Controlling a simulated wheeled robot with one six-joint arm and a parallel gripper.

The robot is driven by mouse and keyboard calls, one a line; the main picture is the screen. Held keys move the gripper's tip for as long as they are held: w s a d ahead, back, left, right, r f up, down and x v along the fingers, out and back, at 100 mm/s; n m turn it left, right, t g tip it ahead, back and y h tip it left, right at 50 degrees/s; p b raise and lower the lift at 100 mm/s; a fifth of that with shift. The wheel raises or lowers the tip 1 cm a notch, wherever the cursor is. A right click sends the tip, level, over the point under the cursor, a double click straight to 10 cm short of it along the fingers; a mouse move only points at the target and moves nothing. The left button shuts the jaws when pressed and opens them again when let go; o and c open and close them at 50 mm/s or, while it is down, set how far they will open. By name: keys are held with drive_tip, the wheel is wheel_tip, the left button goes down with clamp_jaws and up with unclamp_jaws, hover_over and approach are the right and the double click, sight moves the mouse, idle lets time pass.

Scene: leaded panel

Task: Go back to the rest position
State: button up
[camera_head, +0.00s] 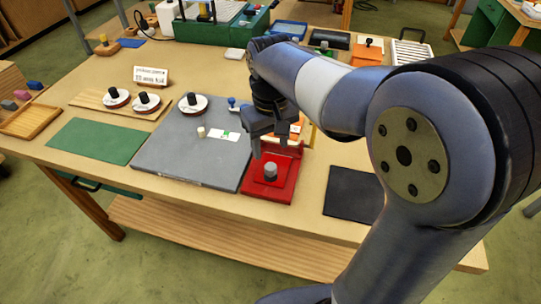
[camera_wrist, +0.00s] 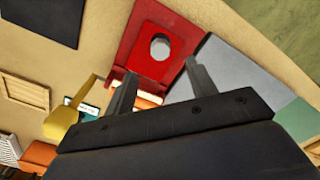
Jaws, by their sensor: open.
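My gripper (camera_head: 275,146) hangs over the back part of a red fixture (camera_head: 284,180) in the head view, with its fingers pointing down. In the wrist view its two fingers (camera_wrist: 158,85) are spread apart with nothing between them. The red fixture (camera_wrist: 150,22) also shows there, beyond the fingertips. A grey round piece (camera_head: 270,171) stands on the red fixture, in front of and apart from the fingers. It shows as a pale disc (camera_wrist: 160,47) in the wrist view.
A grey board (camera_head: 185,160) lies left of the fixture, with a small white card (camera_head: 223,135) on it. A green mat (camera_head: 97,141) lies farther left and a black mat (camera_head: 352,194) right. Several white discs with black knobs (camera_head: 147,103) stand behind. A green-edged unit (camera_head: 250,28) stands at the back.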

sight(270, 167)
wheel_tip(270, 167, up, 2)
drive_tip(key=shift+r, duration=0.1)
idle(0.4)
wheel_tip(270, 167, down, 11)
drive_tip(key=shift+s, duration=0.2)
drive_tip(key=shift+r, duration=0.15)
idle(0.4)
